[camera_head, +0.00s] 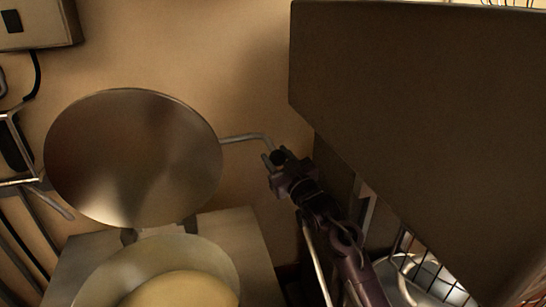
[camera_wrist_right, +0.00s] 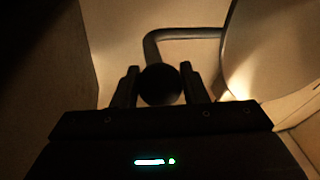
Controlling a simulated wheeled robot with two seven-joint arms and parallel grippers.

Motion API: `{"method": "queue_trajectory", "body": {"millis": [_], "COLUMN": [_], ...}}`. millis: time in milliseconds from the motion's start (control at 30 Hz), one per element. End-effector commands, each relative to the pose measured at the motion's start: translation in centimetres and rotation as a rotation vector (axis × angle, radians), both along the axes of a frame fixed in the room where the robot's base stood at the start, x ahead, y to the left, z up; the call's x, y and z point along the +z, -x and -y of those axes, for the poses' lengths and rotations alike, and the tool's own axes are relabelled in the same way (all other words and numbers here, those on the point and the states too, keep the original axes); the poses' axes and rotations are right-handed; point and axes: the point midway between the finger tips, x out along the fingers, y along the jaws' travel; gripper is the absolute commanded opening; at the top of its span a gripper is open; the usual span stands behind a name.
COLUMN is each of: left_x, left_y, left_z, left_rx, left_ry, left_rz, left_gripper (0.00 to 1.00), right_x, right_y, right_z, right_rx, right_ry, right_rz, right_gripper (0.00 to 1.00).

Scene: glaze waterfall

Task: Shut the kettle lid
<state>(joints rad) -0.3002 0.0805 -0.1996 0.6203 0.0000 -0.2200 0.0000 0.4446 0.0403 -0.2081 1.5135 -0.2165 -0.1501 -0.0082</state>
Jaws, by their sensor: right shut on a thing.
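The kettle lid (camera_head: 132,158) is a round metal disc standing raised behind the kettle (camera_head: 92,283), whose open rim shows at the bottom left with pale yellowish contents inside. A bent handle bar (camera_head: 245,137) runs from the lid's right edge and turns down to a dark round knob (camera_wrist_right: 160,85). My right gripper (camera_head: 275,164) is shut on the knob of this handle. In the right wrist view the knob sits between the two fingers, and part of the lid (camera_wrist_right: 270,50) shows at the right. My left gripper is not in view.
A large dark panel (camera_head: 420,130) fills the right side, close to my right arm. A wire rack with a metal bowl (camera_head: 425,275) is at the lower right. A wall box (camera_head: 38,22) and several pipes are at the left.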

Motion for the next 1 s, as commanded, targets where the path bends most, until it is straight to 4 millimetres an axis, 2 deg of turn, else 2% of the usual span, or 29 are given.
{"method": "queue_trajectory", "body": {"millis": [33, 300, 500, 733, 1000], "left_x": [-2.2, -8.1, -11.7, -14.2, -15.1], "left_y": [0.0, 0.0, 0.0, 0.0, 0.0], "left_z": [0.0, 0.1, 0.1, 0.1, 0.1], "left_rx": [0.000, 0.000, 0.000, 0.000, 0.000], "left_ry": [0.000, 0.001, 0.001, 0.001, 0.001], "left_rz": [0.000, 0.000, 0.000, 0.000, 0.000], "left_gripper": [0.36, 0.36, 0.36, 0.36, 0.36], "right_x": [-2.0, -4.9, -6.8, -8.2, -8.5], "right_y": [1.1, 5.6, 7.9, 9.5, 10.2], "right_z": [0.1, 1.0, 1.5, 1.8, 2.0], "right_rx": [0.002, 0.002, 0.001, 0.002, 0.002], "right_ry": [-0.004, -0.040, -0.061, -0.076, -0.083], "right_rz": [0.031, 0.205, 0.307, 0.383, 0.418], "right_gripper": [0.00, 0.00, 0.00, 0.00, 0.00]}}
